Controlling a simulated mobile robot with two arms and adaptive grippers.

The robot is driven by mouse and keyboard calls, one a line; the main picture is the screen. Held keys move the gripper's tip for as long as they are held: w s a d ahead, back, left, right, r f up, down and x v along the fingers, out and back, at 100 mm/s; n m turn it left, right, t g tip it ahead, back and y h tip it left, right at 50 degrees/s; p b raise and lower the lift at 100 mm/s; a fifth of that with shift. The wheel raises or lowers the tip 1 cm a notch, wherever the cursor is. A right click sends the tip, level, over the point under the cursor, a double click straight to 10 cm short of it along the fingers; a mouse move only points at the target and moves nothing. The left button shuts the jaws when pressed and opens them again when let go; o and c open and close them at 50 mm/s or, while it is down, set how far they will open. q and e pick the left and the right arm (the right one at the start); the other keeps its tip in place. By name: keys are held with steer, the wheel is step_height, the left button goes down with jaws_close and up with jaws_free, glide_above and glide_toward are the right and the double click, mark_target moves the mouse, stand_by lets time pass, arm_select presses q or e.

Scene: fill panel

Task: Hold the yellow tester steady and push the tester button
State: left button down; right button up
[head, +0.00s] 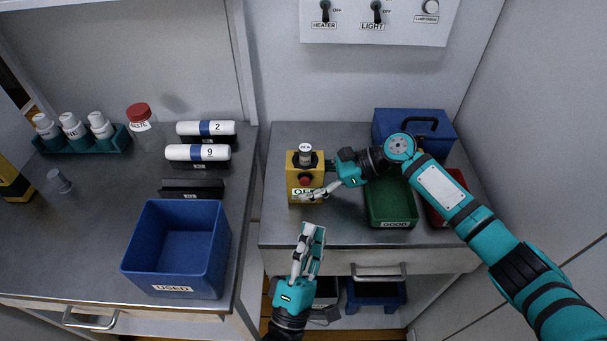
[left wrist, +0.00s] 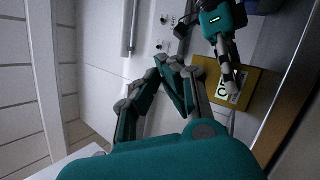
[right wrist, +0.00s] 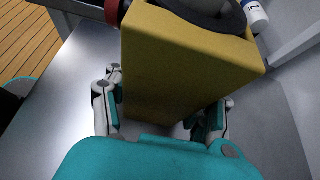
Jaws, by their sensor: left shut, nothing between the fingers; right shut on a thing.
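The yellow tester (head: 292,170) stands on the right-hand counter, with a red button (head: 305,181) on it and a white-capped cylinder (head: 305,147) in its top. A label on its front is partly covered by my right finger. My right gripper (head: 323,186) reaches in from the right and is shut on the tester; in the right wrist view the yellow body (right wrist: 180,75) sits between the fingers. My left gripper (head: 309,241) is shut and empty, in front of and below the tester, apart from it. The left wrist view also shows the tester (left wrist: 256,88) beyond the left fingers (left wrist: 187,95).
A green GOOD bin (head: 391,205), a red bin (head: 447,190) and a blue toolbox (head: 413,133) stand right of the tester. A blue USED bin (head: 178,245) and white cylinders on stands (head: 198,152) are on the left counter. A gap separates the counters. A switch panel (head: 380,25) hangs above.

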arm_select(q)
steer(key=shift+w, duration=4.2)
steer(key=shift+w, duration=0.1)
steer(key=shift+w, duration=0.5)
steer(key=shift+s, duration=0.6)
steer(key=s, duration=0.6)
arm_select(e)
steer(key=o, duration=1)
steer(key=shift+c, duration=0.2)
